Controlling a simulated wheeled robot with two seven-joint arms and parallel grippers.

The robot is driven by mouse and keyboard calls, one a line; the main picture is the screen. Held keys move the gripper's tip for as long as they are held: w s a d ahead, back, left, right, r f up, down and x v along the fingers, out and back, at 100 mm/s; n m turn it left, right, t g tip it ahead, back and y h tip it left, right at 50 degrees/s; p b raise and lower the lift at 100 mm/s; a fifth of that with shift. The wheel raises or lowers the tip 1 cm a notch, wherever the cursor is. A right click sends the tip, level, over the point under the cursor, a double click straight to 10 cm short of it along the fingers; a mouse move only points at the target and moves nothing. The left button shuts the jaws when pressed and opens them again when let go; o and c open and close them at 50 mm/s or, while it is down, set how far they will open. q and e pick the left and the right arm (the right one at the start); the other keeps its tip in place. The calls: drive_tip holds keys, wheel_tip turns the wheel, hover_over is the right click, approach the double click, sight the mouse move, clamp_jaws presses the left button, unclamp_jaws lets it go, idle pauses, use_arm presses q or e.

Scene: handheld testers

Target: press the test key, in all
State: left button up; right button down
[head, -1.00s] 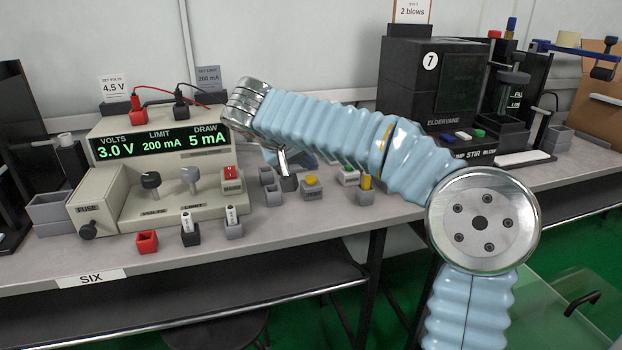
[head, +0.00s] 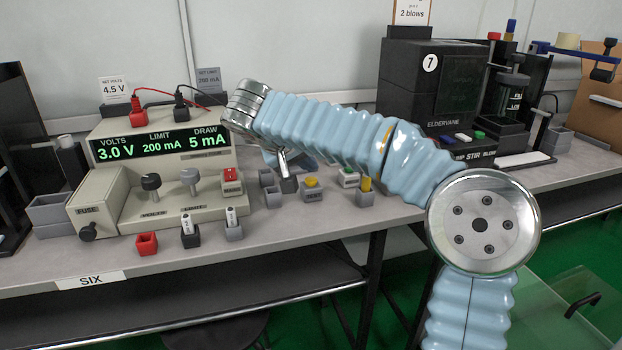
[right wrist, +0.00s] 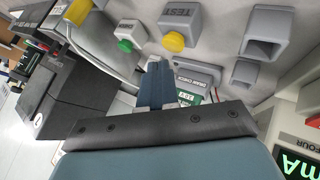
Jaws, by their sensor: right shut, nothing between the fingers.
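The test key is a yellow button (head: 312,182) on a grey block marked TEST, on the bench in front of my right forearm. It also shows in the right wrist view as a yellow button (right wrist: 173,41), just above and right of my right gripper's tips. My right gripper (right wrist: 157,64) is shut and empty, its blue-grey fingers together and apart from the key in the picture. In the head view my right arm hides most of this gripper. The power supply display (head: 160,145) reads 3.0 V, limit 200 mA, draw 5 mA. My left gripper is not seen.
A green-button block (head: 349,178) and a grey holder with a yellow peg (head: 365,190) stand right of the key. Empty grey sockets (head: 273,197) lie to its left. A black machine marked 7 (head: 420,90) stands behind my arm.

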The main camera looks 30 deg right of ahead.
sight(308, 181)
idle(0.7)
drive_tip(key=shift+f+b, duration=0.35)
drive_tip(key=shift+f, duration=0.05)
drive_tip(key=shift+f+b, duration=0.4)
drive_tip(key=shift+f, duration=0.1)
idle(0.5)
drive_tip(key=shift+r, duration=0.1)
drive_tip(key=shift+r+p, duration=0.8)
wheel_tip(308, 181, up, 5)
drive_tip(key=p, duration=0.4)
drive_tip(key=shift+r, duration=0.1)
idle(0.8)
